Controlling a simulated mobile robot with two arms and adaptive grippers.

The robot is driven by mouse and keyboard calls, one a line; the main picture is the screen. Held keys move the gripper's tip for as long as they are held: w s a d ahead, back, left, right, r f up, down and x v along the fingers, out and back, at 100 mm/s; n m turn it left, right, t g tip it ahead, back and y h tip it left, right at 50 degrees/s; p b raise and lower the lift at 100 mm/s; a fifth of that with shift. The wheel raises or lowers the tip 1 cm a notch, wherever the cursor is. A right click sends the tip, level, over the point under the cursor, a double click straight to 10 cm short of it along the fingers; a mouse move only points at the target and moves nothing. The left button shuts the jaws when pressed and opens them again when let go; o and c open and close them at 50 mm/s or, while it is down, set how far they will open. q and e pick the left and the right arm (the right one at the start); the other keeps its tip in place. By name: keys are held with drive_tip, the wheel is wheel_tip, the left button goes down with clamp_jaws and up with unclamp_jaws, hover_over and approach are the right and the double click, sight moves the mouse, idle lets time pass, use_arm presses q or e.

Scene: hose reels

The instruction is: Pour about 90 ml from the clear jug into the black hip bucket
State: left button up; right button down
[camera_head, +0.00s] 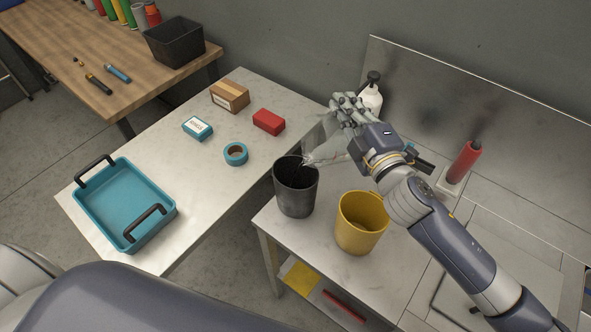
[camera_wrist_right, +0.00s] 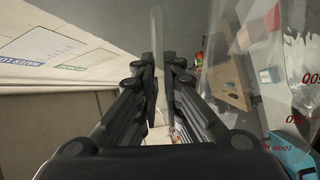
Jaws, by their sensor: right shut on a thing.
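The clear jug (camera_head: 328,151) is tilted, with its lip low to the left, over the mouth of the black hip bucket (camera_head: 296,196). A faint pale streak shows at the lip, but I cannot tell how much liquid is flowing. My right gripper (camera_head: 347,108) is shut on the jug and holds it above the bench. In the right wrist view the gripper (camera_wrist_right: 157,75) has its fingers closed around a thin clear part, and the jug's wall (camera_wrist_right: 285,75) with red markings fills the right side. The level inside the bucket is hidden. My left gripper is out of view.
A yellow bucket (camera_head: 361,222) stands just right of the black one. A white bottle (camera_head: 371,97) stands behind my gripper, and a red bottle (camera_head: 465,160) is at the right. A teal tray (camera_head: 125,205), blue tape (camera_head: 236,153) and boxes lie on the left table.

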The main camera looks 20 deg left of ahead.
drive_tip(key=shift+s+a+r+n+p, duration=0.35)
drive_tip(key=shift+s+a+n+p, duration=0.1)
drive_tip(key=shift+s+a, duration=0.25)
idle(1.4)
drive_tip(key=w+d+f+m+b, duration=0.2)
drive_tip(key=d+b, duration=0.1)
drive_tip(key=shift+w+d+f, duration=0.15)
drive_tip(key=shift+w+f, duration=0.25)
drive_tip(key=shift+w+d+f+m+p, duration=0.1)
drive_tip(key=shift+w+d+m+p, duration=0.2)
drive_tip(key=shift+w+d+m, duration=0.75)
drive_tip(key=shift+s+m, duration=0.1)
drive_tip(key=shift+m, duration=0.4)
drive_tip(key=shift+d+f+m, duration=0.2)
drive_tip(key=shift+f+m, duration=0.2)
drive_tip(key=shift+f, duration=0.15)
drive_tip(key=shift+w+d+f, duration=0.1)
drive_tip(key=shift+w+d, duration=0.1)
drive_tip(key=shift+w, duration=0.1)
drive_tip(key=shift+s+a, duration=0.1)
drive_tip(key=shift+f, duration=0.1)
